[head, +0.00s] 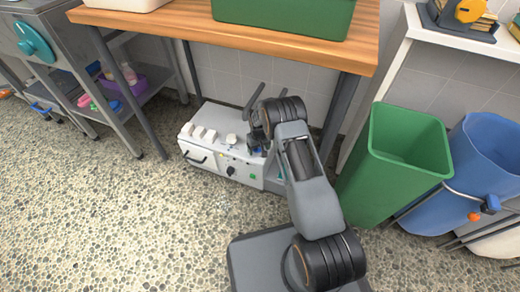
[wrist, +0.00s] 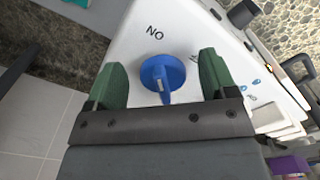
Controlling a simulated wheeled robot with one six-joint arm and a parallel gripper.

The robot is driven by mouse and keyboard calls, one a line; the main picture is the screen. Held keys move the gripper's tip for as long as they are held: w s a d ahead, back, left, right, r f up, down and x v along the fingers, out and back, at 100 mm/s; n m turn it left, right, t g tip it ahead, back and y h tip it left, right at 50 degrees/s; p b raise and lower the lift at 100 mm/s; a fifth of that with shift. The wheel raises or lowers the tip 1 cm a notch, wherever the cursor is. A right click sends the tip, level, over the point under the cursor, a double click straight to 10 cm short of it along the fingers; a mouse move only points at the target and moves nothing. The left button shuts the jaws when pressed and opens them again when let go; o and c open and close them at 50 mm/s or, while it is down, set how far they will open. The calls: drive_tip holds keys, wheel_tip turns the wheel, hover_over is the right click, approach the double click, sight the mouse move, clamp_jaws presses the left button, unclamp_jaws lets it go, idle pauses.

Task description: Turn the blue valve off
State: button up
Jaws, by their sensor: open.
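The blue valve (wrist: 160,66) is a round knob with a raised lever, on the white face of a machine in the wrist view. Its lever points down in the picture, towards my gripper (wrist: 161,70). The gripper is open, with one green finger on each side of the valve and gaps between. I cannot tell how close the fingertips are to the panel. "NO" is printed above the valve, and another marking to its right is partly hidden. In the head view the machine (head: 210,155) sits on the floor under a wooden table; my arm hides the valve.
The wooden table top (head: 240,45) overhangs the machine, with a metal leg on each side. A green bin (head: 390,175) and a blue bin (head: 480,160) stand to the right. A metal trolley (head: 100,75) is at the left. Pebbled floor in front is clear.

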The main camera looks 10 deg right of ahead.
drive_tip(key=shift+c, duration=0.4)
drive_tip(key=c, duration=0.8)
drive_tip(key=shift+d, duration=0.3)
drive_tip(key=shift+c, duration=0.2)
drive_tip(key=shift+a, duration=0.25)
drive_tip(key=m, duration=0.4)
drive_tip(key=shift+a, duration=0.3)
drive_tip(key=m, duration=0.4)
drive_tip(key=shift+w+a+f+m+b, duration=0.1)
drive_tip(key=shift+w+a+m+b, duration=0.1)
drive_tip(key=shift+a+m+b, duration=0.15)
drive_tip(key=m, duration=0.4)
drive_tip(key=shift+w+a+m+b, duration=0.15)
drive_tip(key=shift+w+m+b, duration=0.1)
drive_tip(key=shift+m+b, duration=0.1)
drive_tip(key=shift+w+m, duration=0.15)
drive_tip(key=shift+m, duration=0.95)
drive_tip(key=shift+w+m, duration=0.1)
drive_tip(key=shift+m, duration=1)
drive_tip(key=shift+a, duration=0.1)
